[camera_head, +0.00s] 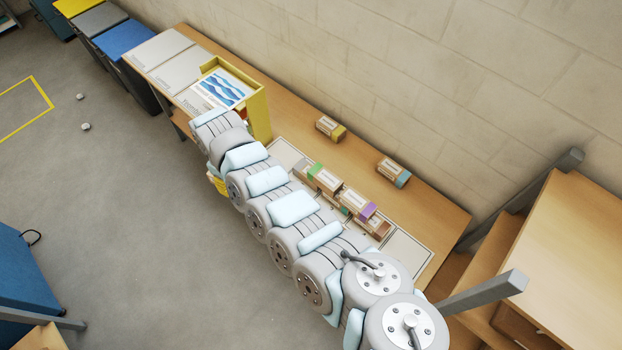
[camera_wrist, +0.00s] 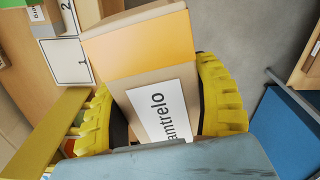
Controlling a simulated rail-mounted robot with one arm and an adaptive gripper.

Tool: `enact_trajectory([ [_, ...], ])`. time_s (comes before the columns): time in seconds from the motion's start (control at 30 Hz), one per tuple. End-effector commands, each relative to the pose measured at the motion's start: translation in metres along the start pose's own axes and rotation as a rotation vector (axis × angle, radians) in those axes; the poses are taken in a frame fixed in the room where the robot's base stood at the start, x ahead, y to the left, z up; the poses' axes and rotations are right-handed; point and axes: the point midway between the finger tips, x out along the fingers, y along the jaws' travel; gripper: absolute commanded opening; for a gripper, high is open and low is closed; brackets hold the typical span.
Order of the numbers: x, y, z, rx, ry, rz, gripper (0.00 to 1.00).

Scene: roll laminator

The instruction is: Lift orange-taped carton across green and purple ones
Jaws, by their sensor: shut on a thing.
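The orange-taped carton (camera_wrist: 140,45) fills the middle of the wrist view, with a white label partly reading "amtrelo". My gripper (camera_wrist: 160,105) is shut on it, one yellow ribbed finger against each side. In the head view my arm hides the carton; only a yellow bit of my gripper (camera_head: 217,184) shows beside the bench's front edge. The green-taped carton (camera_head: 322,178) and the purple-taped carton (camera_head: 354,202) sit in a row on the marked bench area, to the right of my gripper.
A teal-taped carton (camera_head: 394,171) and a yellow-taped carton (camera_head: 330,128) lie apart near the wall. A yellow open-fronted box (camera_head: 259,115) stands at the left. Blue furniture (camera_wrist: 283,130) shows at lower right in the wrist view.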

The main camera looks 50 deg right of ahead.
Motion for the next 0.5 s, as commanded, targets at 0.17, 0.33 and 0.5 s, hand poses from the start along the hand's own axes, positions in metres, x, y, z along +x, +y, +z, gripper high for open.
enact_trajectory([
  [0.17,0.039,0.065,0.05,0.03,-0.004,-0.002,0.22],
  [0.33,0.066,0.122,0.104,0.075,-0.003,0.001,0.22],
  [0.5,0.089,0.169,0.163,0.137,-0.002,0.002,0.22],
])
